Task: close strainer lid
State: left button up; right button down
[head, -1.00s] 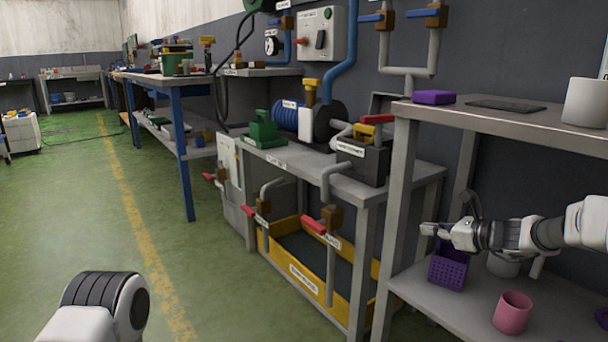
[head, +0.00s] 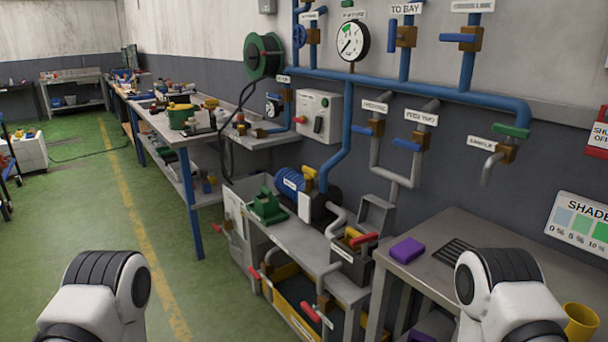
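The strainer is a dark open-topped box (head: 352,266) with a white label, on the right end of the grey pump bench. Its grey lid (head: 377,213) stands raised at the back of the box, tilted up toward the wall. A red handle (head: 364,239) and a yellow part (head: 351,233) show at the box's top; I cannot tell how they join it. Parts of both my arms show at the bottom left and bottom right. Neither gripper is in view.
A blue pump motor (head: 290,181) and a green object (head: 268,207) stand left of the strainer on the bench. A grey table (head: 425,268) to the right holds a purple block (head: 403,250). A yellow mug (head: 580,322) is at right. The green floor (head: 85,215) at left is clear.

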aim_at(375, 214)
jog(key=i+z, duration=0.1)
jog(key=z, duration=0.35)
jog(key=j+z, duration=0.1)
jog(key=z, duration=0.35)
jog(key=i+j+z, duration=0.1)
jog(key=z, duration=0.3)
jog(key=i+j+z, duration=0.2)
jog(key=j, duration=0.25)
jog(key=i+j+z, duration=0.2)
jog(key=j, duration=0.3)
jog(key=i+j+z, duration=0.1)
jog(key=j+z, duration=0.15)
jog(key=j, duration=0.25)
jog(key=i+j+z, duration=0.2)
jog(key=j, duration=0.35)
jog(key=j+z, duration=0.2)
jog(key=j, duration=0.35)
